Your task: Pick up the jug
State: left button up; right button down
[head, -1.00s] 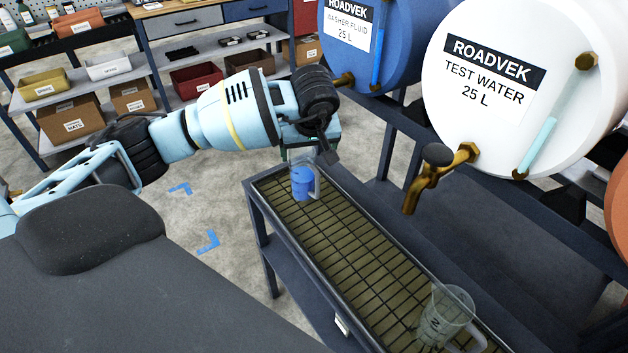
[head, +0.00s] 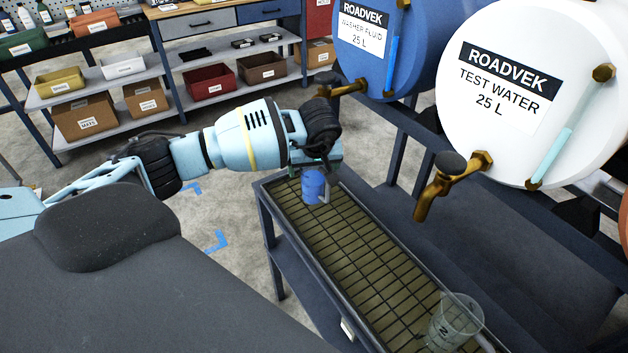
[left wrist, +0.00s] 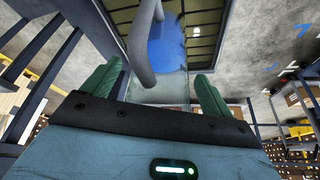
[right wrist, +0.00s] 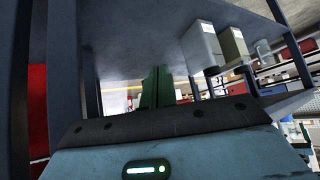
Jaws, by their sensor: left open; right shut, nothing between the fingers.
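A clear jug with blue liquid (head: 312,188) stands upright at the far end of the drip tray, partly hidden by my left wrist. A second clear jug (head: 455,322), seemingly empty, stands at the tray's near end. In the left wrist view the blue-filled jug (left wrist: 165,45) lies just ahead of my open left gripper (left wrist: 160,76), its grey handle between the green fingers' lines. I cannot tell whether the fingers reach around the handle. My right gripper (right wrist: 157,85) is shut and empty, beneath a dark shelf, away from both jugs.
The gridded drip tray (head: 350,245) sits on a dark stand. A white test water drum (head: 530,110) and a blue washer fluid drum (head: 415,50) have brass taps above the stand. Shelves with bins (head: 210,85) stand behind. The tray's middle is clear.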

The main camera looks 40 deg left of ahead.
pick_arm(q)
jog(key=shift+w+f, duration=0.1)
jog(key=shift+f, duration=0.2)
jog(key=shift+c, duration=0.5)
jog(key=shift+a+r, duration=0.1)
jog(key=c, duration=1.1)
